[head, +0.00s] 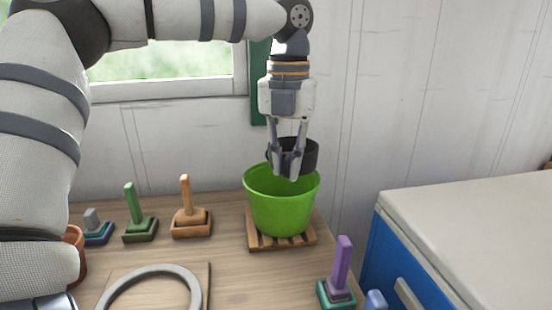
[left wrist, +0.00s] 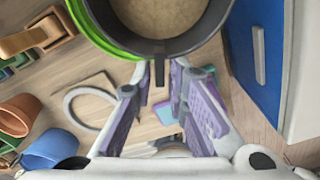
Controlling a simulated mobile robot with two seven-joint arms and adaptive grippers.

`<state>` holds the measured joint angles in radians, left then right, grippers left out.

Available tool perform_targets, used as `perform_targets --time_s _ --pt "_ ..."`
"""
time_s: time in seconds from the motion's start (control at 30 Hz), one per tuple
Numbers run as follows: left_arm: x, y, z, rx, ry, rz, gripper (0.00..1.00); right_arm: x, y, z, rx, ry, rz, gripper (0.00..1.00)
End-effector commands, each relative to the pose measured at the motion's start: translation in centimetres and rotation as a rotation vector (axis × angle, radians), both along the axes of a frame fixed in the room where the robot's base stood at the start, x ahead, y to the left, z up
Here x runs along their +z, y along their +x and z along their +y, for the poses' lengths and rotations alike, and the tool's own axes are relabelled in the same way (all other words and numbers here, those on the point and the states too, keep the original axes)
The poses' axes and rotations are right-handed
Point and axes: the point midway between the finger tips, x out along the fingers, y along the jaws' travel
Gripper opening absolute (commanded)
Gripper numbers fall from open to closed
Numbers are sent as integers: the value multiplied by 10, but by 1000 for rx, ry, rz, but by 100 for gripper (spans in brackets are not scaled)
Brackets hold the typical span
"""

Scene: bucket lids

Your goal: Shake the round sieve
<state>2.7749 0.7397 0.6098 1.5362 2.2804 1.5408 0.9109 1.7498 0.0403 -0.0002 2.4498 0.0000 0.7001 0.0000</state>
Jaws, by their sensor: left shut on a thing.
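The round sieve (head: 309,150) is dark with a tall rim and is held at the mouth of the green bucket (head: 283,208). In the left wrist view the sieve (left wrist: 212,24) shows a black rim and a beige inside; I cannot tell whether that is mesh or contents. My left gripper (head: 285,172) points down and is shut on the sieve's near side, where a dark tab (left wrist: 160,76) sits between the fingers. The bucket stands upright on a slatted wooden stand (head: 282,242). Its inside is mostly hidden. My right gripper is out of view.
A grey ring (head: 152,274) lies on the table's front. Green (head: 139,227) and orange (head: 190,222) handled blocks stand left of the bucket, a purple one (head: 341,270) at front right. A blue cabinet (head: 390,250) is on the right; the wall is close behind.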

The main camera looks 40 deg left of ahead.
Motion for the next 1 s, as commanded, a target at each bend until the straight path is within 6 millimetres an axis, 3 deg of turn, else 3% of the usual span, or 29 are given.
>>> perform_targets --time_s 0.47,0.7,0.9,1.0 --pt "2 -1 2 1 0 -4 0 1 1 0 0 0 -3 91" --pt "2 -23 32 0 -1 -4 0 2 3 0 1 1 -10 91" --pt "0 -4 6 -2 4 1 0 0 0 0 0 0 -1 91" --pt "1 -2 3 1 0 -2 0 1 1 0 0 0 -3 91"
